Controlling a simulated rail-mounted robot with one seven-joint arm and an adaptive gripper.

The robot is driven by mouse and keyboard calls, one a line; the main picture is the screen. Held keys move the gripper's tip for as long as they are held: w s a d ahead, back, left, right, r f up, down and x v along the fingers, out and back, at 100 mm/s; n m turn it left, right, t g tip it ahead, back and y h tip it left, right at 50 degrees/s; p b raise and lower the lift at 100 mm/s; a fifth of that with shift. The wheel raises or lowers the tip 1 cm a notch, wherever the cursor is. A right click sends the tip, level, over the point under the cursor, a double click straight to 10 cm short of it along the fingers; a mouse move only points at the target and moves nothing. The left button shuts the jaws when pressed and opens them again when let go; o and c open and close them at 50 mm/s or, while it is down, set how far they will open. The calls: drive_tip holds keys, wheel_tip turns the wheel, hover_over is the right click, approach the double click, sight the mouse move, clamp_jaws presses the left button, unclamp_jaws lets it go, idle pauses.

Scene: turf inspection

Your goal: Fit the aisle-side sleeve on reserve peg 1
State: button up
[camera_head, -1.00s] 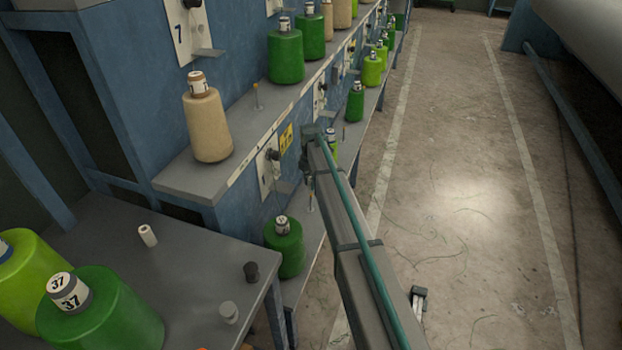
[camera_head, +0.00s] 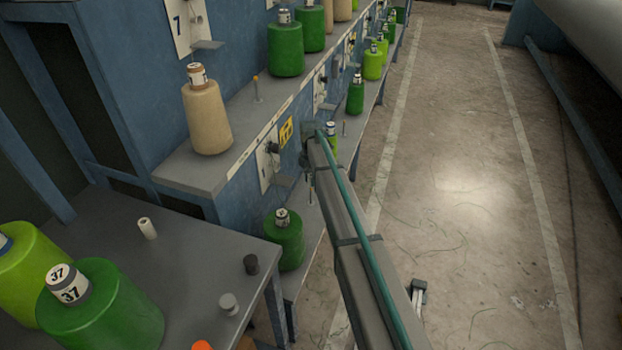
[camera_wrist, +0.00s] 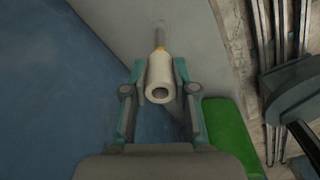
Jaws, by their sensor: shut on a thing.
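My gripper (camera_wrist: 160,95) is shut on a cream sleeve (camera_wrist: 160,80) in the wrist view, one finger on each side. The sleeve's open end faces the camera. A thin metal peg (camera_wrist: 159,36) with a yellow band stands just beyond the sleeve's far end, in line with it. I cannot tell whether the sleeve's far end is around the peg tip or short of it. In the head view my arm reaches down to the shelves, and the held sleeve cannot be made out. A peg with an orange tip (camera_head: 257,88) stands on the upper shelf.
A tan cone (camera_head: 207,118) stands on the upper shelf. A green cone (camera_head: 283,242) is on the lower shelf; green also shows right of my fingers (camera_wrist: 228,130). The aisle floor is largely clear.

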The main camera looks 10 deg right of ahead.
sight(311, 203)
drive_tip(key=shift+f+b, duration=1.05)
drive_tip(key=shift+f, duration=3.9)
drive_tip(key=o, duration=1)
drive_tip(key=shift+r, duration=0.1)
wheel_tip(311, 203, up, 12)
drive_tip(key=shift+f, duration=0.1)
